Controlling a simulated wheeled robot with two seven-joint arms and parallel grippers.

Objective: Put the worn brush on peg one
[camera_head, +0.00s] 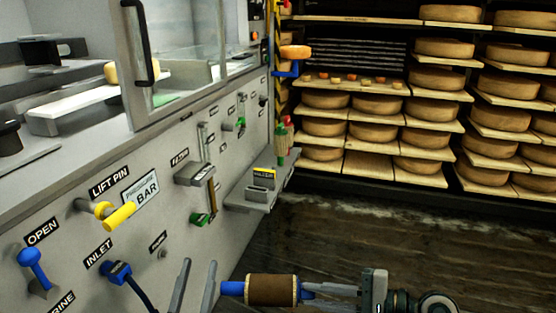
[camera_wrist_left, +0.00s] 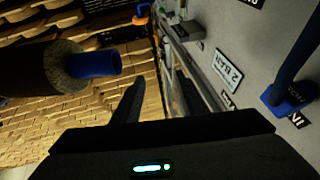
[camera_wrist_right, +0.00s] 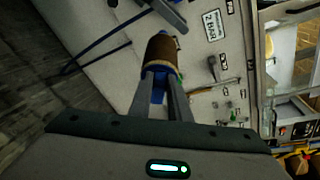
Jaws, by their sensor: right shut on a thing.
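A brown roller-shaped brush (camera_head: 272,290) with blue ends lies level at the bottom of the head view. I take it to be the worn brush. My right gripper (camera_head: 312,290) is shut on its right blue end, and the right wrist view shows the brown body (camera_wrist_right: 163,48) beyond the fingers. My left gripper (camera_head: 195,286) is open and empty, just left of the brush's free blue end. In the left wrist view that blue end (camera_wrist_left: 95,64) is left of the open fingers (camera_wrist_left: 157,98). I cannot tell which part is peg one.
A grey machine panel (camera_head: 180,250) with a yellow lift pin handle (camera_head: 120,216), blue levers (camera_head: 32,262) and a small ledge (camera_head: 245,199) stands at left. An orange item (camera_head: 295,52) sits on a blue holder at the panel's far end. Shelves of cheese wheels stand behind. The floor (camera_head: 400,240) is clear.

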